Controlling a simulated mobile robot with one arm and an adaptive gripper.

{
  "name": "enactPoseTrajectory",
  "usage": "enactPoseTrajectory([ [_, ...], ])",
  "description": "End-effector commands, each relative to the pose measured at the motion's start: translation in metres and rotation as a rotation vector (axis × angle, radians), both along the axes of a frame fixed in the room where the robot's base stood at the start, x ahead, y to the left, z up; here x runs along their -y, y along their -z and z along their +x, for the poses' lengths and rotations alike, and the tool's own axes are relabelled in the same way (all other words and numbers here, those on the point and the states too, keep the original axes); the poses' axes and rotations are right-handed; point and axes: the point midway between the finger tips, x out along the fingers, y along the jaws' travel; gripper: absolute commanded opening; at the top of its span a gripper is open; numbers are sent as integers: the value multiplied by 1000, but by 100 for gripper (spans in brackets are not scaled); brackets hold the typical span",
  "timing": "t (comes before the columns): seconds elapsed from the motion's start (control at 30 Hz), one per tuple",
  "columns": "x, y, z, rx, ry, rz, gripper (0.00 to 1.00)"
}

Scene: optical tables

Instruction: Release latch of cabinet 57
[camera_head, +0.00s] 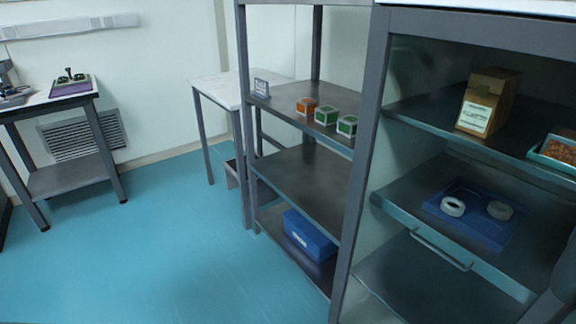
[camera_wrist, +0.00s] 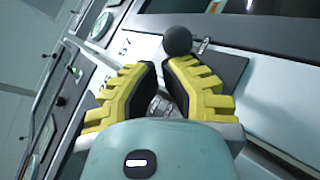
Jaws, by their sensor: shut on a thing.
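In the wrist view, my gripper (camera_wrist: 164,66) has yellow ribbed fingers with black pads, its tips drawn in at a black ball knob (camera_wrist: 178,40). The knob stands in front of a pale panel (camera_wrist: 147,47) marked 57. A small metal latch piece (camera_wrist: 201,46) shows just right of the knob. My gripper is shut on the knob, though the exact contact is hard to see. A blurred metallic part shows between the finger bases. My gripper and the number 57 do not show in the head view.
The head view shows a grey shelf rack (camera_head: 300,165), a glass-sided cabinet (camera_head: 362,170), a side table (camera_head: 70,104) and clear blue floor (camera_head: 150,240).

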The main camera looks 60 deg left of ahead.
Motion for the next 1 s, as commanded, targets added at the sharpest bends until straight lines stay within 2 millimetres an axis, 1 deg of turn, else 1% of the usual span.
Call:
enactPoseTrajectory([
  [0.03, 1, -5, -1, -14, 4, 0, 0],
  [0.1, 1, -7, -2, -37, 4, -2, 0],
  [0.5, 1, -8, -3, -127, 2, -5, 0],
  [1.0, 1, -9, -4, -166, 4, -7, 0],
])
